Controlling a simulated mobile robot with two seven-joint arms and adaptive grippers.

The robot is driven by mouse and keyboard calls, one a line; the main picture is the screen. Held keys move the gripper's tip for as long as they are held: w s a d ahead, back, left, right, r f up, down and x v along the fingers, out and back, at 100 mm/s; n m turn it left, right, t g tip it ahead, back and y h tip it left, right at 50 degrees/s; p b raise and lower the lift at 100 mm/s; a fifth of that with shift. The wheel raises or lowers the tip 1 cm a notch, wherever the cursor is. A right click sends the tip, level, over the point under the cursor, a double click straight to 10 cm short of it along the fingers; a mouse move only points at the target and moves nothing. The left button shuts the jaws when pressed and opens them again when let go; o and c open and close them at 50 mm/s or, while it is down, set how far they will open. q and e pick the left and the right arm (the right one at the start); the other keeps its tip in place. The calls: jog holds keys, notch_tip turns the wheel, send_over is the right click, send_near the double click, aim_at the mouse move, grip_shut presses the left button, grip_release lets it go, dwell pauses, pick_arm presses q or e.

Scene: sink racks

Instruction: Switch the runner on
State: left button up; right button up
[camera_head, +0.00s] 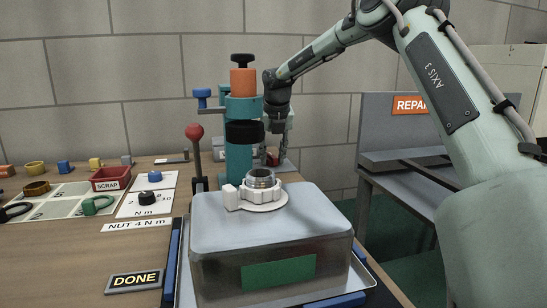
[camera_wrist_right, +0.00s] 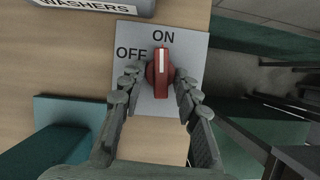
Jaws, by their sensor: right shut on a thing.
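The red rotary knob (camera_wrist_right: 161,73) sits on a light grey switch plate (camera_wrist_right: 185,45) marked OFF at upper left and ON at the top. The knob stands upright in the right wrist view, with its white line pointing up at ON. My right gripper (camera_wrist_right: 161,82) is shut on the knob, with one finger on each side. In the head view my right gripper (camera_head: 275,152) is behind and right of the teal column machine (camera_head: 238,165), and the knob is not clearly visible there. My left gripper is not in view.
A tank-like box (camera_head: 270,222) carrying a white clamp and metal ring stands in front. A red-knobbed lever (camera_head: 194,132) stands left of the teal column. A SCRAP bin (camera_head: 111,180) and a DONE sign (camera_head: 135,281) are on the left bench. A REPAIR stand (camera_head: 400,130) is at right.

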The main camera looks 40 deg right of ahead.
jog(key=shift+m, duration=0.5)
jog(key=o, duration=1.2)
jog(key=shift+c, duration=0.2)
jog(key=v, duration=1.2)
jog(key=shift+w+a, duration=0.2)
jog(key=shift+w, duration=0.05)
